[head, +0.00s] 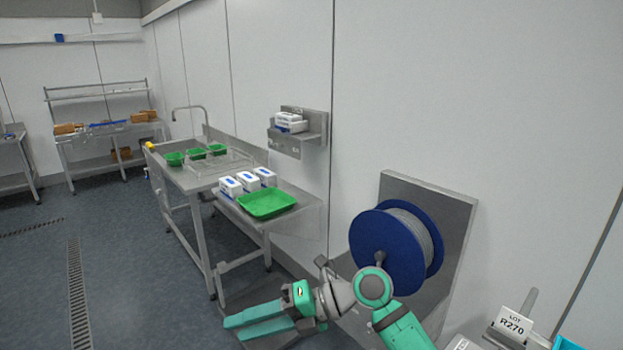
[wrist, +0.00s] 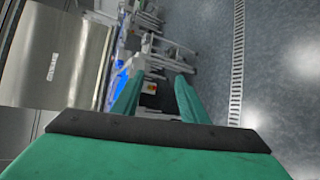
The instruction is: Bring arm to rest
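My arm with teal links reaches in from the bottom of the head view, low in front of the wall and the blue reel. My gripper (head: 230,329) points left in the head view, above the floor. In the wrist view, its two teal fingers (wrist: 158,80) stand apart with a gap between them. Nothing is held between them; background equipment shows through the gap. The gripper touches nothing that I can see.
A blue reel (head: 384,250) is mounted on a metal panel beside my arm. A steel table with a green tray (head: 267,204) and white boxes (head: 248,181) stands beyond, along the wall. A tag reading R270 (head: 514,324) is at lower right. Floor (head: 130,270) at left is clear.

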